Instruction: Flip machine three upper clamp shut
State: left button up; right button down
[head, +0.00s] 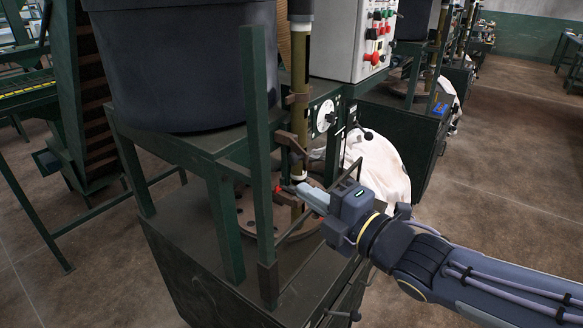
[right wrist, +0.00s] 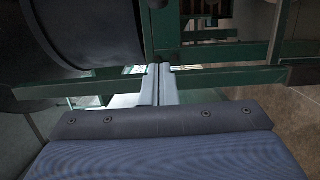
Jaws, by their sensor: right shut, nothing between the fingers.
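The nearest machine is a green frame (head: 255,150) with a brass-coloured vertical tube (head: 299,60) beside a round dial (head: 324,116). A small red-tipped part (head: 278,189) shows lower down, just left of my fingertips. My right gripper (head: 298,190) is shut and empty, reaching in from the right at the tube's lower end. I cannot tell whether it touches the red-tipped part. In the right wrist view its fingers (right wrist: 157,74) are together before green frame bars. Which bracket is the upper clamp, and its state, is unclear. My left gripper is not in view.
A dark drum (head: 185,70) stands on the green frame. A grey control box (head: 352,38) with red knobs is behind. A white bag (head: 378,165) hangs behind my gripper. More machines stand further back. The floor (head: 500,190) at right is open.

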jog(key=w+a+p, duration=0.3)
jog(key=w, duration=0.6)
dwell(0.4)
dwell(0.5)
